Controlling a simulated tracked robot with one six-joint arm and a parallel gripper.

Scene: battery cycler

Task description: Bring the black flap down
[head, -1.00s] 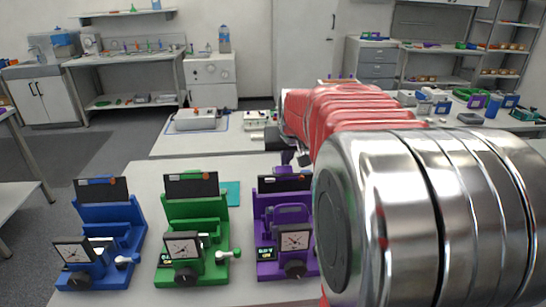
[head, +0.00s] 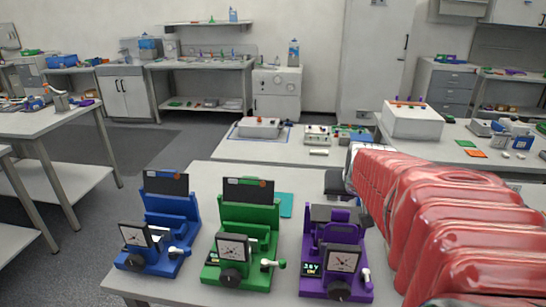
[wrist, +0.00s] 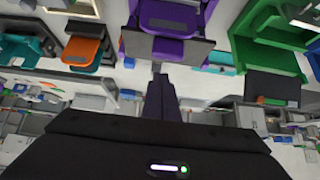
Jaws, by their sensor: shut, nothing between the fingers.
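Three cyclers stand in a row in the head view: blue (head: 160,235), green (head: 240,245) and purple (head: 335,260). The blue one's black flap (head: 166,182) and the green one's black flap (head: 248,190) stand upright. The purple one's dark flap (head: 328,213) looks tilted lower; its exact angle is unclear. In the wrist view, upside down, the purple cycler's flap (wrist: 170,48) is just beyond my gripper (wrist: 157,72). My gripper is shut and empty, close to that flap's edge; whether it touches cannot be told.
The cyclers stand on a white table (head: 205,175). A teal pad (head: 285,204) lies behind the green one. Open floor lies to the left.

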